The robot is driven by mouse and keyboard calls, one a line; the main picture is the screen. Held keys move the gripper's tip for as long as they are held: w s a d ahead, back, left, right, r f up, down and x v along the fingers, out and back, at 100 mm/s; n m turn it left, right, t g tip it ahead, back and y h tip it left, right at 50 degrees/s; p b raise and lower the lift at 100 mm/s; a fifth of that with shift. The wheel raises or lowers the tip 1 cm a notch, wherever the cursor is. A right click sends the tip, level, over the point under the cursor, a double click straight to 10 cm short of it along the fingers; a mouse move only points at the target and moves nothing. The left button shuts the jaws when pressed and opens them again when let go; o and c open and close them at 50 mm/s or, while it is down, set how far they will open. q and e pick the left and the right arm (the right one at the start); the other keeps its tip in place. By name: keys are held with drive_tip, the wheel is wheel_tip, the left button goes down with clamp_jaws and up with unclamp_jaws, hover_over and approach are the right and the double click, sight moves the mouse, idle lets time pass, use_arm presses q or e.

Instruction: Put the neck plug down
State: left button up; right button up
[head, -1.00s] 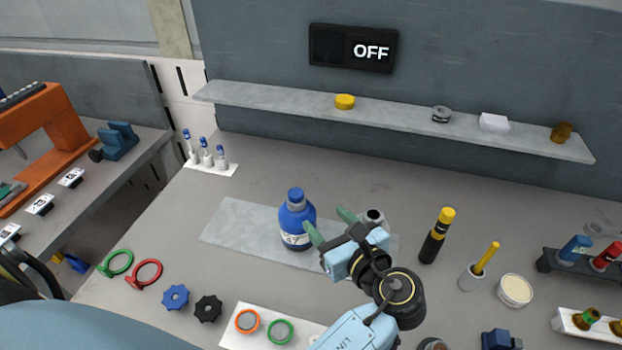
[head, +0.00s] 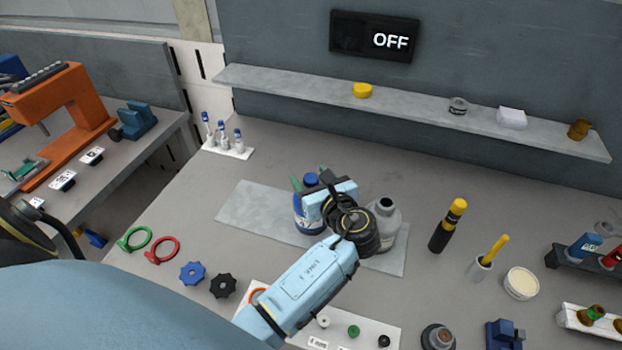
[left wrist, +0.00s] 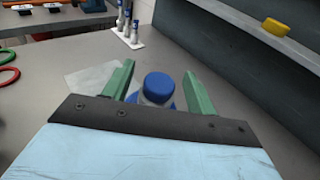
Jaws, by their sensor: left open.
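My left gripper (head: 309,177) is open, with nothing held between its green fingers. Its fingers are at the blue bottle (head: 303,222), which stands on the grey mat (head: 238,212). In the left wrist view the blue cap (left wrist: 158,84) shows between the two spread fingers (left wrist: 158,70); I cannot tell if they touch it. A grey bottle (head: 387,218) with a dark open neck stands right of the gripper, partly hidden by my wrist. Small white (head: 322,321), green (head: 353,331) and black (head: 384,341) plugs sit on a white card; I cannot tell which is the neck plug.
A yellow-topped black marker (head: 448,226), a grey holder with a yellow stick (head: 485,260) and a cream tub (head: 521,283) stand to the right. Blue (head: 193,273) and black (head: 223,286) knobs and green and red rings lie front left.

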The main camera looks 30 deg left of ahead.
sight(311, 178)
use_arm(q)
drive_tip(key=shift+w+a+f, duration=0.1)
drive_tip(key=shift+a, duration=0.1)
drive_tip(key=shift+d, duration=0.1)
drive_tip(key=c, duration=1)
drive_tip(key=shift+c, duration=0.2)
wheel_tip(311, 178, up, 10)
drive_tip(key=shift+p, duration=0.45)
